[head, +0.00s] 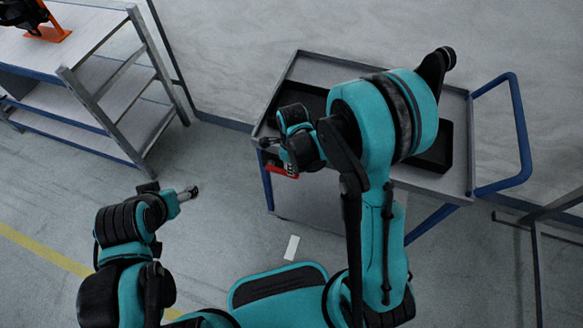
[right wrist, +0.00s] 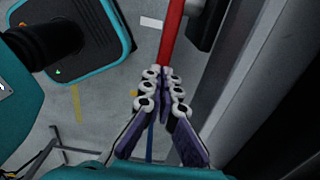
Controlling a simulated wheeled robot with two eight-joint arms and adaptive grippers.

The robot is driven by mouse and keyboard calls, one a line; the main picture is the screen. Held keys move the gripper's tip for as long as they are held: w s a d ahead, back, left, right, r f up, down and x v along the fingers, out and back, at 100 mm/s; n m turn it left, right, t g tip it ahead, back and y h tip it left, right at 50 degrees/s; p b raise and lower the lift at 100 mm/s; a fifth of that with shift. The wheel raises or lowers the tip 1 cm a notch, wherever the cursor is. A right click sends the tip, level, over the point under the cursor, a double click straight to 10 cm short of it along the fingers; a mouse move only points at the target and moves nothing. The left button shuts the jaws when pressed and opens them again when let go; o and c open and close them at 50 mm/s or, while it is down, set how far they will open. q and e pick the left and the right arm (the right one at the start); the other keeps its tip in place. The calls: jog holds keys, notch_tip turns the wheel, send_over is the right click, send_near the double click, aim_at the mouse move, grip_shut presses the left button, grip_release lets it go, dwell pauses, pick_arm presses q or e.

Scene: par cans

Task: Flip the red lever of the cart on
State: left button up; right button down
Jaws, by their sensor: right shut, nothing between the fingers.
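The cart (head: 463,182) is a grey trolley with a blue push handle, standing right of centre in the head view. Its red lever (head: 282,171) shows at the cart's near left corner, partly hidden by my right arm. The lever is a red bar (right wrist: 173,35) in the right wrist view. My right gripper (head: 267,143) is shut and empty, close to the lever. In the right wrist view its fingertips (right wrist: 160,72) are together at the bar's lower end; I cannot tell whether they touch it. My left gripper (head: 190,193) is away from the cart; its finger opening is unclear.
A black tray (head: 432,150) lies on the cart top, largely behind my right arm. A grey shelf table (head: 85,65) stands at the upper left. A white piece (head: 292,247) lies on the floor. Open floor lies between the table and the cart.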

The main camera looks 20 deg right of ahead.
jog(key=f+b, duration=0.3)
jog(key=shift+s+d+f, duration=0.1)
jog(key=shift+s+d, duration=0.15)
jog(key=shift+d, duration=0.15)
pick_arm(q)
notch_tip(320, 180, down, 3)
jog(key=shift+f, duration=0.15)
pick_arm(e)
jog(key=shift+r, duration=0.25)
pick_arm(q)
jog(key=shift+r+p, duration=0.6)
jog(key=shift+p, duration=0.1)
pick_arm(e)
jog(key=shift+r, duration=0.7)
jog(key=shift+d+r, duration=0.15)
jog(key=shift+r, duration=0.1)
pick_arm(q)
notch_tip(320, 180, up, 7)
jog(key=s+a+p, duration=0.1)
jog(key=p, duration=0.5)
jog(key=shift+a+f+p, duration=0.2)
jog(key=shift+a+p, duration=0.1)
pick_arm(e)
jog(key=s+d+r, duration=0.1)
jog(key=d+r, duration=0.1)
jog(key=r, duration=0.4)
jog(key=s+d+r, duration=0.2)
jog(key=r, duration=0.4)
jog(key=shift+r, duration=0.2)
